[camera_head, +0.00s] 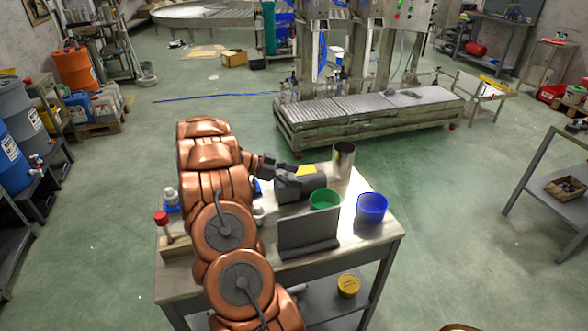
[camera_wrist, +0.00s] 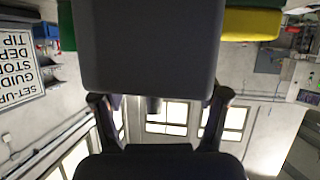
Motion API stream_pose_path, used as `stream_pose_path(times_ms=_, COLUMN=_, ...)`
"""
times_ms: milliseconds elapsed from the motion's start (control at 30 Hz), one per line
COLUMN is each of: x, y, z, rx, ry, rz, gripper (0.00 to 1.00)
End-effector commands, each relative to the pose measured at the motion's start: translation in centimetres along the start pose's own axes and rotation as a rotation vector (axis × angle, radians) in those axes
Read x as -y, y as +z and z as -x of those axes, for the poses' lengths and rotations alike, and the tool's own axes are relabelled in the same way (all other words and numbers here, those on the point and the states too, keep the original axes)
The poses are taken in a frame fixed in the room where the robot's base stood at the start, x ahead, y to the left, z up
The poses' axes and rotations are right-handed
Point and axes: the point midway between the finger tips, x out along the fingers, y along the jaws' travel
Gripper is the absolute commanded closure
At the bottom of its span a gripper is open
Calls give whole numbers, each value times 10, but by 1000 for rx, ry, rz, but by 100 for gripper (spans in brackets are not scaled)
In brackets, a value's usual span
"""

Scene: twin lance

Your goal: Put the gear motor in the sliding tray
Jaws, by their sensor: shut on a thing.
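My gripper (camera_wrist: 160,115) is shut on a dark grey boxy body, which I take for the gear motor (camera_wrist: 150,45). It fills the upper middle of the wrist view, with a short dark stub below it between the fingers. In the head view my gripper reaches right over the workbench, and the dark grey motor (camera_head: 298,186) shows at its end; I cannot tell whether it touches the bench. I cannot make out the sliding tray for certain; a grey panel with a flat foot (camera_head: 308,233) stands at the bench's front.
The workbench (camera_head: 350,243) also holds a green tub (camera_head: 324,199), a blue tub (camera_head: 372,208), a metal cylinder (camera_head: 343,160), a yellow item (camera_head: 305,170) and a red-topped item (camera_head: 162,222). A yellow tub (camera_head: 349,285) is on the lower shelf. Open floor lies right of the bench.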

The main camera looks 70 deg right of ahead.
Motion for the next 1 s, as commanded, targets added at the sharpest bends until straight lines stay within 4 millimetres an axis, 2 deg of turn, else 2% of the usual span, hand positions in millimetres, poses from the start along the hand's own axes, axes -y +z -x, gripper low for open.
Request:
stream_pose_path(times_ms=333, x=1, y=0, z=0, rx=-4, ry=-2, rz=-2, gripper=96)
stream_pose_path(times_ms=367, x=0, y=1, z=0, rx=-1, ry=0, rz=-2, gripper=25)
stream_pose_path(times_ms=500, x=0, y=1, z=-1, rx=-1, ry=0, rz=-1, gripper=10)
stream_pose_path(times_ms=600, x=0, y=1, z=-1, rx=-1, ry=0, rz=-1, gripper=1)
stream_pose_path(times_ms=1000, x=0, y=1, z=1, rx=-1, ry=-1, rz=0, gripper=1)
